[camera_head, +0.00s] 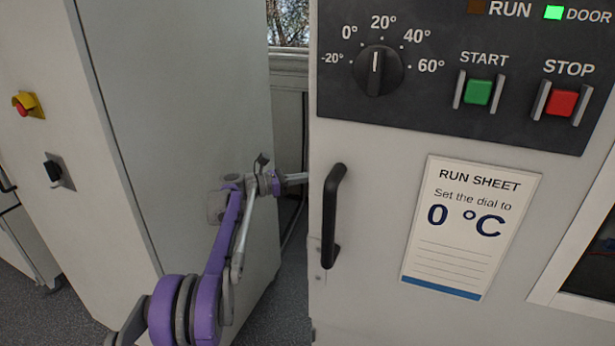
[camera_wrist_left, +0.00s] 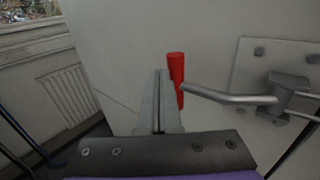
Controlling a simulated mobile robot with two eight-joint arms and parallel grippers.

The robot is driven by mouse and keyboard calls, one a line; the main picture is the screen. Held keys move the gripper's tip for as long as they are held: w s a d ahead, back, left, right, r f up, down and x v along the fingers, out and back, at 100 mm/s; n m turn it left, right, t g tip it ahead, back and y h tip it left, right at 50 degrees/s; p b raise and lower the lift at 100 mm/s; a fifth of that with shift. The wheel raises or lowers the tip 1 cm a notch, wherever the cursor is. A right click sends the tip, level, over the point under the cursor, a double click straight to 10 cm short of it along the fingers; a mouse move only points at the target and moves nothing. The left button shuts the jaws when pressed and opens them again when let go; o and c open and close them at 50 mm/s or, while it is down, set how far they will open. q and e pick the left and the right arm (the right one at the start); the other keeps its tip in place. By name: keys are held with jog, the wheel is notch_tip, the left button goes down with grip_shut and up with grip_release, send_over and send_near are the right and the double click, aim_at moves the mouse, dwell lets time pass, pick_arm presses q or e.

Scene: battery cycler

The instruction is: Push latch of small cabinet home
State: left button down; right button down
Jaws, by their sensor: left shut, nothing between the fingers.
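The small cabinet (camera_head: 370,210) fills the right of the head view. Its latch shows only in the left wrist view: a bent metal lever (camera_wrist_left: 235,98) with an upright red grip (camera_wrist_left: 177,70), on a bracket fixed to a pale plate (camera_wrist_left: 255,72). My left gripper (camera_wrist_left: 160,75) is shut and empty, its fingertips just left of the red grip. I cannot tell whether they touch it. In the head view my left arm reaches behind the cabinet's left edge, which hides the fingertips and the latch. My right gripper is out of view.
A black door handle (camera_head: 333,215) sticks out of the cabinet front. Above are a dial (camera_head: 377,70), a green START button (camera_head: 478,92) and a red STOP button (camera_head: 562,102). The DOOR lamp (camera_head: 554,13) glows green. A tall grey cabinet (camera_head: 180,120) stands left, leaving a narrow gap.

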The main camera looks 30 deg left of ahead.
pick_arm(q)
jog(key=shift+w+d, duration=0.25)
jog(key=shift+d, duration=0.1)
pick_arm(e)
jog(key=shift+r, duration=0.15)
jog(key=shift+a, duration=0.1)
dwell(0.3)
